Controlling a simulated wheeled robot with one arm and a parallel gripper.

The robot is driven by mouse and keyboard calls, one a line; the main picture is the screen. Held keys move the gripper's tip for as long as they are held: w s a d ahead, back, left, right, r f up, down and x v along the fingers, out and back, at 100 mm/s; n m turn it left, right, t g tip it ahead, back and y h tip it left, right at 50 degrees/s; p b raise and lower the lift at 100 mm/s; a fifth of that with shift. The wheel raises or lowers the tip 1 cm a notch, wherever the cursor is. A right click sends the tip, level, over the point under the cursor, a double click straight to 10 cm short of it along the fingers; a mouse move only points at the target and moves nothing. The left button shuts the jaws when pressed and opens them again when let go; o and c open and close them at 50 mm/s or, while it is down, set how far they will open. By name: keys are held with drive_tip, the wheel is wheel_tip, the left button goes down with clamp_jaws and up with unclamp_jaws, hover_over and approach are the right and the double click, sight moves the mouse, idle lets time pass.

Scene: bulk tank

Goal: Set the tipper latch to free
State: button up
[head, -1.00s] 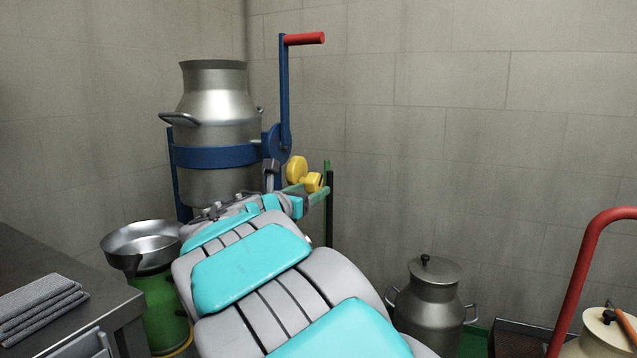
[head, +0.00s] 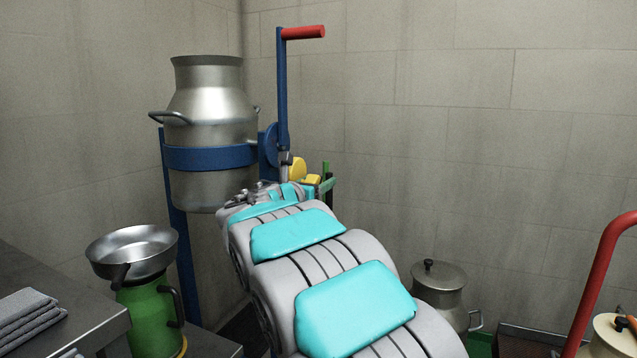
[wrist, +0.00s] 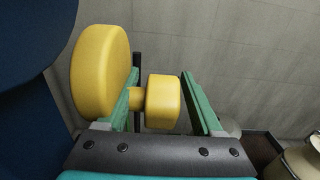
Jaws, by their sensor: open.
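The yellow tipper latch (head: 298,169) sits beside the blue pivot of the tipper in the head view, partly hidden by my arm. In the wrist view it shows as a large rounded yellow disc (wrist: 99,72) on the left, joined by a short stem to a smaller yellow block (wrist: 163,102). My gripper (wrist: 158,90) is open, with its green fingers on either side of the smaller block. A gap shows between the block and the right finger. The left finger is close to the stem; contact cannot be told. The gripper is mostly hidden in the head view (head: 328,180).
The blue tipper frame (head: 210,157) holds an upright metal can (head: 208,100). Its crank (head: 283,90) with a red grip stands upright. A metal bowl (head: 133,250) sits on a green can (head: 150,315) at left. A lidded can (head: 439,283) stands low at right.

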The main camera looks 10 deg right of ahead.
drive_tip(key=shift+w+d, duration=0.2)
drive_tip(key=shift+w, duration=0.05)
drive_tip(key=shift+r, duration=0.1)
clamp_jaws()
idle(0.4)
